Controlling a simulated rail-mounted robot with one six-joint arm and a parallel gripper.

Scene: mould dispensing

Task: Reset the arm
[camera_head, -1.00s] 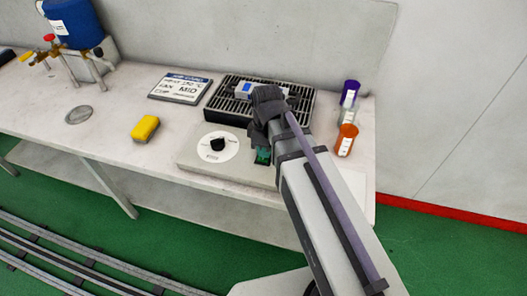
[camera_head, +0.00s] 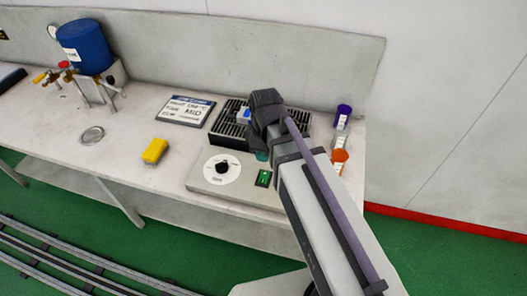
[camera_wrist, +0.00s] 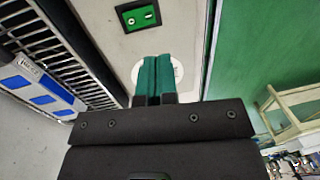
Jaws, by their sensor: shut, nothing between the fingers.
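My gripper (camera_head: 262,156) has its teal fingertips pressed together, with nothing between them. In the wrist view the shut fingers (camera_wrist: 155,80) point at the dial, hiding part of its white disc (camera_wrist: 178,71). In the head view my dark wrist is in front of the black grille and hides part of it. My arm reaches up from the lower right over the control box (camera_head: 205,180). The box carries a black dial (camera_head: 222,167) and a green-lit switch (camera_head: 263,178), which also shows in the wrist view (camera_wrist: 140,17).
A white and blue block (camera_wrist: 40,90) lies on the grille (camera_head: 232,133). Purple (camera_head: 343,112) and orange-capped (camera_head: 340,158) bottles stand to the right. A sign (camera_head: 186,110), yellow sponge (camera_head: 154,150), metal disc (camera_head: 92,135) and blue tank (camera_head: 85,46) are left. A wall closes the back.

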